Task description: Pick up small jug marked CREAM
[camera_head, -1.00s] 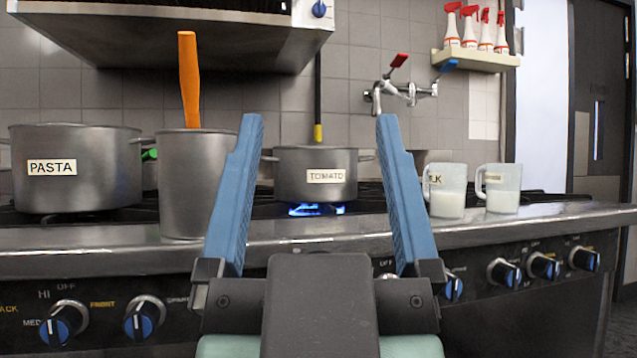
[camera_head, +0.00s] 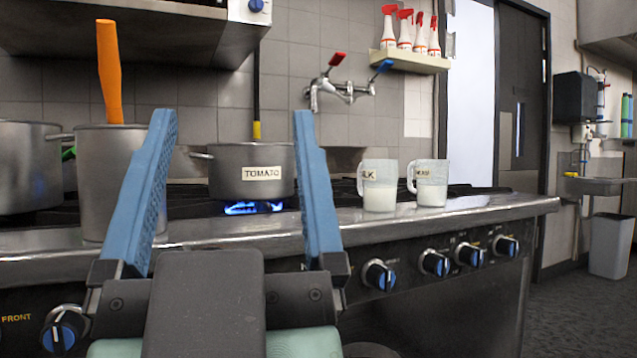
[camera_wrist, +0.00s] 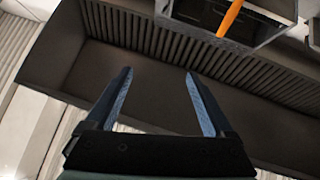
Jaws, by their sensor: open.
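Two small white jugs stand upright side by side on the stove's front ledge, right of centre in the head view. The right jug (camera_head: 432,192) has a small label that is hard to read, perhaps CREAM. The left jug (camera_head: 379,196) has a label whose visible end reads "LK". Both have handles on their left sides. My gripper (camera_head: 232,118) is open and empty, with its blue fingers spread in front of the TOMATO pot, left of both jugs. In the wrist view my gripper (camera_wrist: 158,75) also shows open, with nothing between the fingers; no jug is visible there.
The TOMATO pot (camera_head: 251,188) sits over a lit blue flame. A tall pot (camera_head: 104,180) with an orange handle stands to the left. Red and blue taps (camera_head: 343,92) and a shelf of spray bottles (camera_head: 408,60) are on the wall. The ledge right of the jugs is clear.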

